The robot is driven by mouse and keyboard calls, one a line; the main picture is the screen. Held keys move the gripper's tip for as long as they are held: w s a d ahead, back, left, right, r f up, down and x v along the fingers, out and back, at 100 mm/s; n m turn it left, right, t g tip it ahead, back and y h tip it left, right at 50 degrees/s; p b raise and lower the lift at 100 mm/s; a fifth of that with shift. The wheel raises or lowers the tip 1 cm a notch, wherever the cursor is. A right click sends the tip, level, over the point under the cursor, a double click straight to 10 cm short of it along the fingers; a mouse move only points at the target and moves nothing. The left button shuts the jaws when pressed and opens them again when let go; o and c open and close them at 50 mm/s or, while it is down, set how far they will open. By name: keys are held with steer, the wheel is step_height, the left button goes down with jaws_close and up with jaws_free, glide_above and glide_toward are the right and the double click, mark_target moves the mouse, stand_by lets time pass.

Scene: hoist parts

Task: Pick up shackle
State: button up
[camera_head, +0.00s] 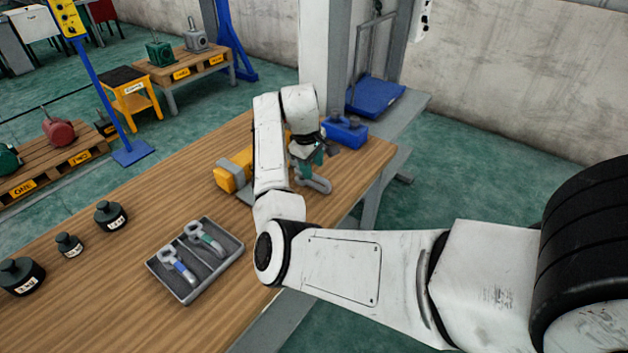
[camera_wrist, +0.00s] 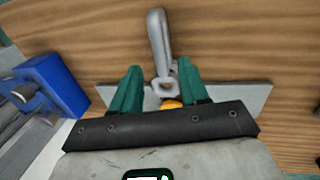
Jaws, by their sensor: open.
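A grey metal shackle (camera_head: 316,184) lies on the wooden table beneath my gripper (camera_head: 308,160) in the head view. In the wrist view the shackle (camera_wrist: 158,45) stretches away from between the fingers, with a small orange part (camera_wrist: 171,104) at its near end. My gripper (camera_wrist: 159,72) is open, with one teal finger on each side of the shackle's near end. I cannot tell whether the fingers touch it. Two more shackles, one with a blue pin (camera_head: 180,267) and one with a green pin (camera_head: 207,240), lie in a grey tray (camera_head: 178,292).
A grey plate (camera_wrist: 245,95) lies under the gripper in the wrist view. A blue block (camera_wrist: 55,85) is to the left. A yellow object (camera_head: 232,172) stands behind my arm. Black weights (camera_head: 110,216) stand at the left. The table (camera_head: 150,195) between is clear.

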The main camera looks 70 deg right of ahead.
steer(key=shift+d+f, duration=0.15)
steer(key=shift+f, duration=0.8)
steer(key=shift+d+f, duration=0.15)
steer(key=shift+f, duration=0.8)
steer(key=shift+c, duration=0.2)
jaws_close()
